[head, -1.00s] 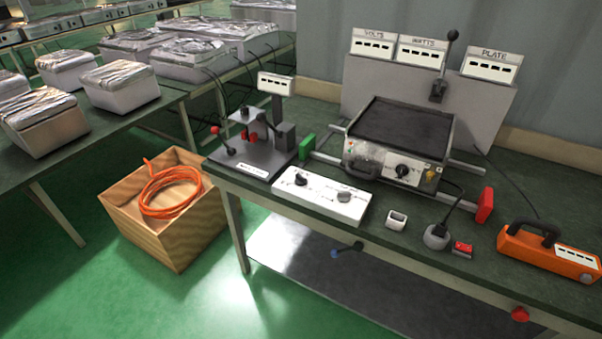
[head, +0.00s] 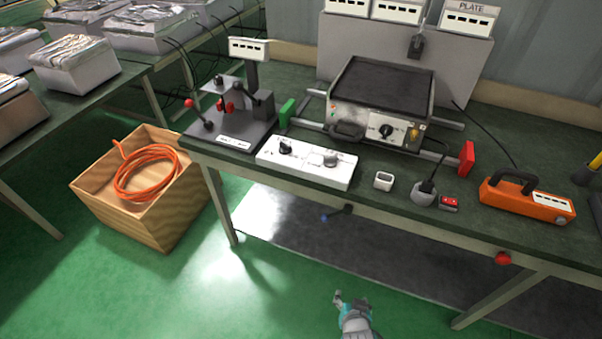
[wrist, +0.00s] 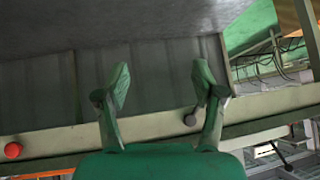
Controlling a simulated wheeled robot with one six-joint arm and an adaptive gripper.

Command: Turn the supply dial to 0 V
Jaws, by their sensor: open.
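A white control box (head: 306,163) lies near the front edge of the green-topped bench. It carries a black knob (head: 285,146) on its left and a grey knob (head: 330,157) on its right. Another black dial (head: 386,131) is on the front of the hot plate. The labels are too small to read, so I cannot tell which one is the supply dial. My gripper (head: 350,299) is low at the bottom of the head view, in front of the bench and well apart from the box. In the wrist view its fingers (wrist: 160,82) are spread and empty.
A red button (head: 503,258) and a dark lever (head: 336,215) project at the bench front; a red knob (wrist: 12,150) shows in the wrist view. An orange case (head: 528,202) stands at right. A wooden crate (head: 150,222) with orange hose stands on the floor at left.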

